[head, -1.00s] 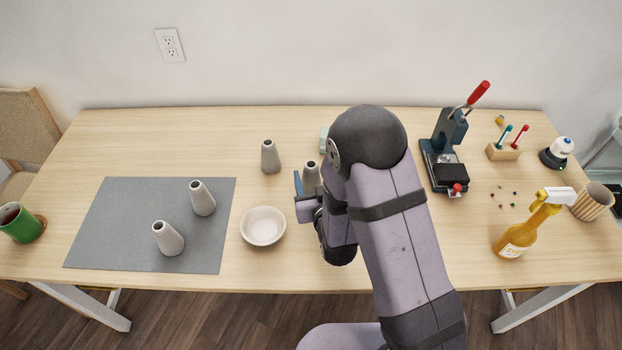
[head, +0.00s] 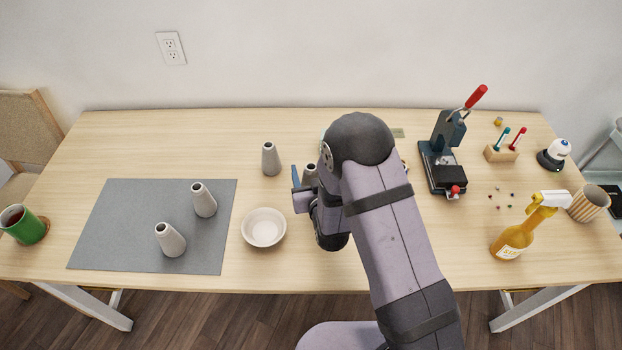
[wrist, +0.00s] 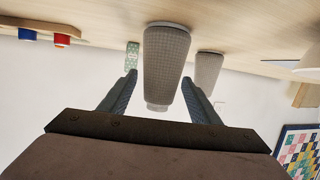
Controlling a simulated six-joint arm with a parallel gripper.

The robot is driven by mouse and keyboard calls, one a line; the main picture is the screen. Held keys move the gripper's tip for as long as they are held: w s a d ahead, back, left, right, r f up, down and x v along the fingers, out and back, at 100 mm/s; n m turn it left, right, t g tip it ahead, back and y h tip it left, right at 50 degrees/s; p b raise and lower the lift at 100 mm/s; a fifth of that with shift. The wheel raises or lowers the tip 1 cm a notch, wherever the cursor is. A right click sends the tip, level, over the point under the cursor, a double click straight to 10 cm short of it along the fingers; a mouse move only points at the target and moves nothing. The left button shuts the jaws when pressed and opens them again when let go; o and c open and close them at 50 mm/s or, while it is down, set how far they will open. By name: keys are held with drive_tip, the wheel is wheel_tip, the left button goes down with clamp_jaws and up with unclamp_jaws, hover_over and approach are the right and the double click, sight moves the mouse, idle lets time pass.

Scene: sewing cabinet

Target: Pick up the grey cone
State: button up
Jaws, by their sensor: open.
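Several grey cones stand upright with their narrow ends up. One cone (head: 310,172) is at my gripper and partly hidden by it in the head view. In the wrist view, which is upside down, this cone (wrist: 166,60) stands between the two open fingers of my gripper (wrist: 159,80). I cannot tell whether either finger touches it. A second cone (head: 270,159) stands just to its left. It also shows behind in the wrist view (wrist: 208,70). Two more cones, one farther back (head: 204,200) and one nearer (head: 171,240), stand on the grey mat (head: 110,225).
A white bowl (head: 264,228) sits just left of my gripper. A lever press (head: 445,155), a spray bottle (head: 520,235) and a striped cup (head: 588,203) are on the right. A green mug (head: 24,226) stands at the far left. The table's back left is clear.

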drive_tip(key=shift+x, duration=1.45)
drive_tip(key=c, duration=1.2)
drive_tip(key=shift+o, duration=0.2)
drive_tip(key=shift+r, duration=0.1)
wheel_tip(320, 180, up, 10)
drive_tip(key=shift+b, duration=0.3)
